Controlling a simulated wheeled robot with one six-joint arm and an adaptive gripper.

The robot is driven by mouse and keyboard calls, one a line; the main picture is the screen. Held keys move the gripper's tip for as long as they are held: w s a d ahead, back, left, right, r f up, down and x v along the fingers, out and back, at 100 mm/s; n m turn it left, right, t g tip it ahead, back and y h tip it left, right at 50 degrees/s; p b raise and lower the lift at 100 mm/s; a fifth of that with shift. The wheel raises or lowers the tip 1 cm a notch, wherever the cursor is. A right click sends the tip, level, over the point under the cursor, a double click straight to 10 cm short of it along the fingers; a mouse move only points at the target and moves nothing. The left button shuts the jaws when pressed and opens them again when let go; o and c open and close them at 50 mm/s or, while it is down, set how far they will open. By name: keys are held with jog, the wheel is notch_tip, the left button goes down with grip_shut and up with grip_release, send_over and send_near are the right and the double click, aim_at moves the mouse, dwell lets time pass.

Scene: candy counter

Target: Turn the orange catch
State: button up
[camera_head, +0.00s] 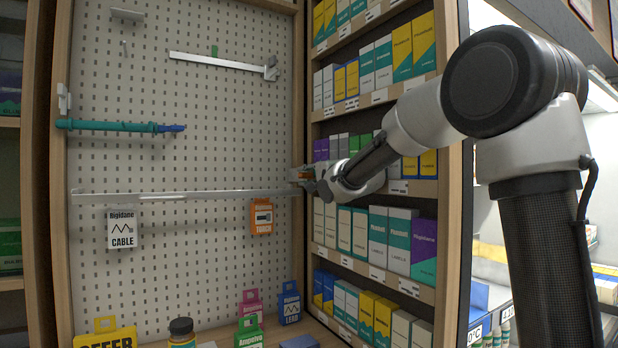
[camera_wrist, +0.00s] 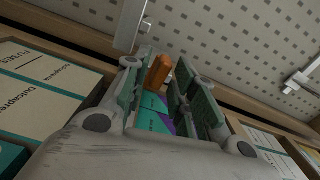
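The orange catch (camera_head: 305,175) is a small piece near the right end of the long metal rail (camera_head: 190,196), by the pegboard's right edge. In the wrist view the catch (camera_wrist: 158,72) is a short orange block between the two fingers, closer to the left one. My gripper (camera_head: 303,178) reaches it from the right; the wrist view shows its fingers (camera_wrist: 164,68) apart, one on each side of the catch. I cannot tell whether either finger touches it. In the head view the gripper partly hides the catch.
A white cable pack (camera_head: 122,228) and an orange torch pack (camera_head: 262,217) hang below the rail. A teal rod (camera_head: 110,126) and another metal bar (camera_head: 215,61) are on the pegboard (camera_head: 230,120) above. Shelves of boxes (camera_head: 397,240) stand close at the right.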

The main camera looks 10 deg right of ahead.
jog(key=c, duration=0.5)
jog(key=shift+m, duration=1.5)
grip_shut()
jog(key=m, duration=0.3)
jog(key=shift+f, duration=0.1)
